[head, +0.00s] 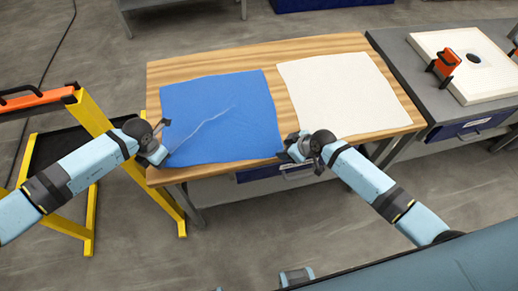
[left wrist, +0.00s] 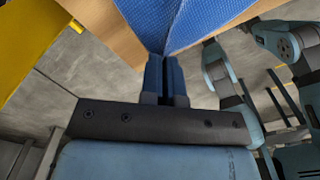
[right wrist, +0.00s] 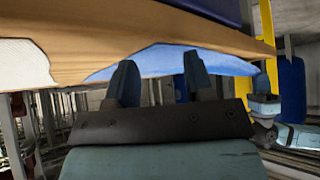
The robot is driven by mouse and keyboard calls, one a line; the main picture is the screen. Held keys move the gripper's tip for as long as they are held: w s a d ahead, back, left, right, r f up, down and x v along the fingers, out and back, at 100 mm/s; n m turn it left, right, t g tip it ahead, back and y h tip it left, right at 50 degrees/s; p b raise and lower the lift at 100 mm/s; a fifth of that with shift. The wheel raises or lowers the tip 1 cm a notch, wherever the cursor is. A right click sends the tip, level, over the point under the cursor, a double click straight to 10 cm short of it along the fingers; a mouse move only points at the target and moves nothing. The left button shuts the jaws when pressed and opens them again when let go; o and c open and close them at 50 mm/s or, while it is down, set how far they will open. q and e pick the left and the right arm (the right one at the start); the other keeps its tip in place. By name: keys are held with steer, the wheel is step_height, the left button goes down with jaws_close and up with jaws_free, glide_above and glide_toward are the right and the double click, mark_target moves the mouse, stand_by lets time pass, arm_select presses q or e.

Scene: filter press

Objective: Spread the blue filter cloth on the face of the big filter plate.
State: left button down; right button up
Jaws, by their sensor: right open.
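The blue filter cloth (head: 225,115) lies on the left part of the wooden table, mostly flat with a diagonal crease. My left gripper (head: 160,136) is at its near-left edge; the left wrist view shows the fingers (left wrist: 166,75) closed on the gathered cloth edge (left wrist: 165,45). My right gripper (head: 290,148) is at the cloth's near-right corner. In the right wrist view its fingers (right wrist: 158,78) stand apart, with the blue cloth (right wrist: 158,62) just beyond them on the table edge. A white square plate (head: 435,45) with a round hole lies on the grey bench at the right.
A white cloth (head: 340,95) lies on the right part of the wooden table (head: 215,62). An orange clamp-like part (head: 446,62) sits on the white plate. A yellow frame with an orange bar (head: 40,102) stands at the left, close to my left arm. The grey bench (head: 395,50) adjoins the table.

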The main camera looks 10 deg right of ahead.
steer(key=shift+w+a+f, duration=0.1)
steer(key=shift+a+f, duration=0.05)
steer(key=shift+f, duration=0.05)
stand_by(0.3)
jaws_close()
steer(key=shift+r, duration=0.1)
steer(key=shift+r, duration=2.4)
